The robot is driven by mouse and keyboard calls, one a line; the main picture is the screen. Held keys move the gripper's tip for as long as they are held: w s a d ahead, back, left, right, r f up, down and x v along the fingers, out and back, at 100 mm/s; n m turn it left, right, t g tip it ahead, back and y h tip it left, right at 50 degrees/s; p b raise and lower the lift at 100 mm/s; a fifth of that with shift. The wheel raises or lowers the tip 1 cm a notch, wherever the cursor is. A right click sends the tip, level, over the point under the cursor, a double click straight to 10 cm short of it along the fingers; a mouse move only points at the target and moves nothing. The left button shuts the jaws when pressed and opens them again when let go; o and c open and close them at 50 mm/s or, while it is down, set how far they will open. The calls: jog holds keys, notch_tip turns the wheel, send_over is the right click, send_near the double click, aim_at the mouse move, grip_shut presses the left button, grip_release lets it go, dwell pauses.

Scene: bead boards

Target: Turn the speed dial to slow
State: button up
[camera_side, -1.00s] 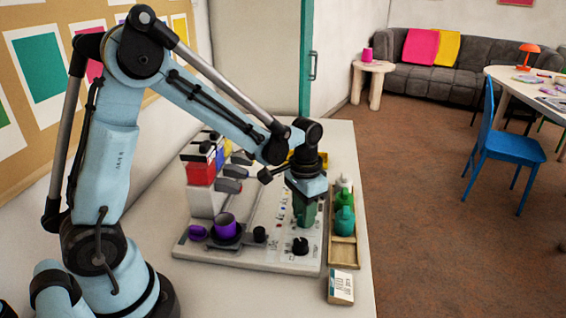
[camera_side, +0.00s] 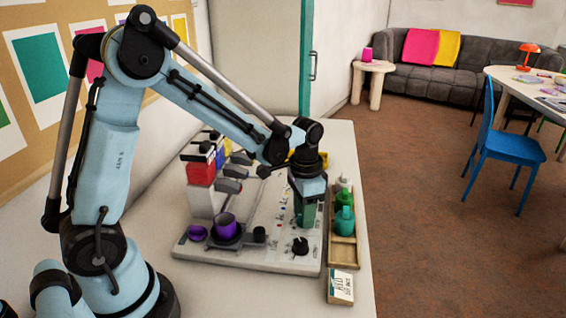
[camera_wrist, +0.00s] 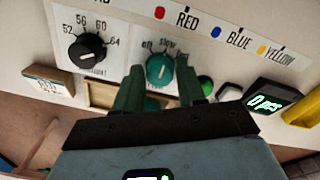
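The teal speed dial (camera_wrist: 160,70) sits on the white panel in the wrist view, with small "off", "slow" and "fast" markings around its upper edge. I cannot tell exactly which marking its pointer lines up with. My gripper (camera_wrist: 159,66) is open, with one green finger to the left of the dial and one to the right. Gaps show between the fingers and the dial. In the side view my gripper (camera_side: 308,224) points down over the right part of the panel and hides the dial.
A black numbered dial (camera_wrist: 87,48) is left of the speed dial; a green button (camera_wrist: 206,86) and counter display (camera_wrist: 272,103) are to its right. In the side view, a wooden tray (camera_side: 341,252) with bottles stands right of the panel, and a purple cup (camera_side: 226,225) at left.

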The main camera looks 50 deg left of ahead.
jog(key=shift+o, duration=1.4)
notch_tip(320, 180, up, 12)
jog(key=shift+a, duration=0.15)
jog(key=s+d+f+n+t, duration=0.1)
jog(key=s+n+t, duration=0.2)
jog(key=s+t, duration=0.4)
jog(key=s, duration=0.3)
jog(key=shift+n, duration=0.3)
